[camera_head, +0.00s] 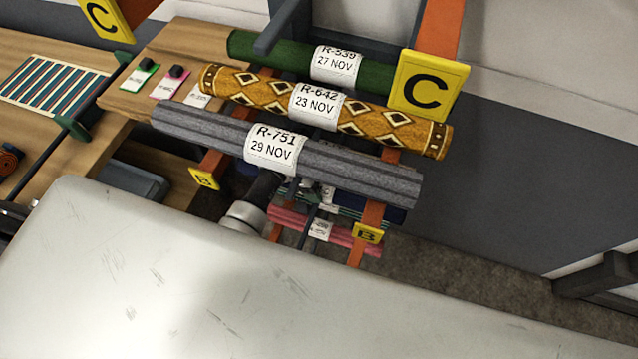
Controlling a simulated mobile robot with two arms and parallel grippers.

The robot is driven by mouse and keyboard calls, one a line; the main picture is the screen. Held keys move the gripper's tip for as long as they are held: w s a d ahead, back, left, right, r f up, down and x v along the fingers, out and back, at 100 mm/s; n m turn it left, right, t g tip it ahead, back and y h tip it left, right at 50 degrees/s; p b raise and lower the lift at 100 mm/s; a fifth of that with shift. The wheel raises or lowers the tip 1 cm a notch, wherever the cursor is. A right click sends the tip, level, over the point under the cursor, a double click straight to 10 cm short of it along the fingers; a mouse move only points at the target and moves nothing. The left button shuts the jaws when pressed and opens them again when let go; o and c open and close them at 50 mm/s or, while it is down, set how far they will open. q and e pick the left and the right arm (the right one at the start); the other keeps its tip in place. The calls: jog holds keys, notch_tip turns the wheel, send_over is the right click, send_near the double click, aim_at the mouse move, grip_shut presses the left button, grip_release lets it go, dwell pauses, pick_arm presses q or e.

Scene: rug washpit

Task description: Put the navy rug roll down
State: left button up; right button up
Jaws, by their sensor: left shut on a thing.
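The navy rug roll (394,214) shows only in small parts below the grey roll, with its right end beside an orange rack arm. The grey roll hides most of it. My left gripper (299,192) reaches in under the grey roll and is shut on the navy roll, near its middle. The fingertips are partly hidden, and I cannot tell whether the roll rests on the level B arms. My right gripper is not in view.
Grey roll R-751 (345,173), patterned gold roll R-642 (250,88) and green roll R-539 (270,53) lie on the upper arms, by yellow sign C (426,85). A pink roll (345,236) lies low by sign B (367,233). A wooden table (50,53) stands left.

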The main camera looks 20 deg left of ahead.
pick_arm(q)
jog(key=shift+f, duration=0.3)
jog(key=shift+f, duration=0.1)
jog(key=o, duration=1.4)
jog(key=shift+c, duration=0.2)
jog(key=shift+a+r, duration=0.2)
jog(key=shift+r, duration=0.2)
jog(key=a+b, duration=0.1)
jog(key=a, duration=0.2)
jog(key=a+b, duration=0.1)
jog(key=a, duration=0.3)
jog(key=a+b, duration=0.1)
jog(key=a, duration=0.3)
jog(key=shift+w+r, duration=0.15)
jog(key=shift+w, duration=0.15)
jog(key=shift+a+r, duration=0.1)
jog(key=shift+a, duration=0.45)
jog(key=shift+d, duration=0.1)
